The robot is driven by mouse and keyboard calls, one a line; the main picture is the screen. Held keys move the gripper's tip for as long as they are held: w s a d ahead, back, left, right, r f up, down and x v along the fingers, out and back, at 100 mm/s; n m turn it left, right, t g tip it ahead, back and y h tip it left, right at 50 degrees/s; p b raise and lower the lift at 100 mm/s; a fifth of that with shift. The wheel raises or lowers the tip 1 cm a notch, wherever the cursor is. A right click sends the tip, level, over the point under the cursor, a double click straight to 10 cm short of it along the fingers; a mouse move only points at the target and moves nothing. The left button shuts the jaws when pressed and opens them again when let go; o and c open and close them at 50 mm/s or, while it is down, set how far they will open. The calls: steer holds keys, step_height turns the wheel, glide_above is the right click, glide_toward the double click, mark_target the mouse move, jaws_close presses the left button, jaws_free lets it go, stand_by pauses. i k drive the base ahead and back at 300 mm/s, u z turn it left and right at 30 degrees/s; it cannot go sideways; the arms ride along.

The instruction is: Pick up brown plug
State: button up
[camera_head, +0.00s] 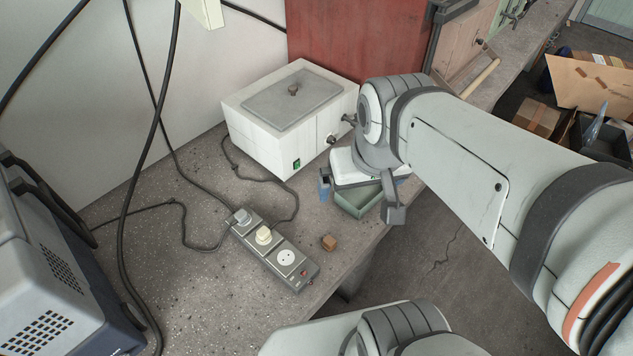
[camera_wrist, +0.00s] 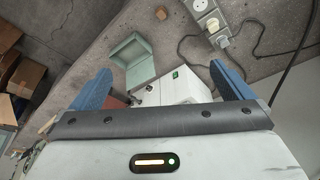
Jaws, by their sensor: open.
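The brown plug (camera_head: 329,242) is a small brown block lying on the concrete bench, right of the power strip (camera_head: 275,250) and near the bench's front edge. In the wrist view the plug (camera_wrist: 161,13) is at the top middle, beyond my fingertips, with the power strip (camera_wrist: 210,18) to its right. My gripper (camera_wrist: 159,70) is open with its two blue fingers wide apart and nothing between them. In the head view my gripper (camera_head: 361,187) is over the green box, behind and right of the plug, and apart from it.
A green open box (camera_head: 350,206) is under my gripper and also shows in the wrist view (camera_wrist: 143,75). A white heated bath (camera_head: 265,133) stands behind. Black cables (camera_head: 185,232) cross the bench left of the strip. The bench in front of the plug is clear.

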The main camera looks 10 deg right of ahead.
mark_target(330, 243)
steer(key=z, duration=1.85)
steer(key=k, duration=1.3)
steer(key=u, duration=0.6)
steer(key=i, duration=1)
steer(key=u, duration=0.1)
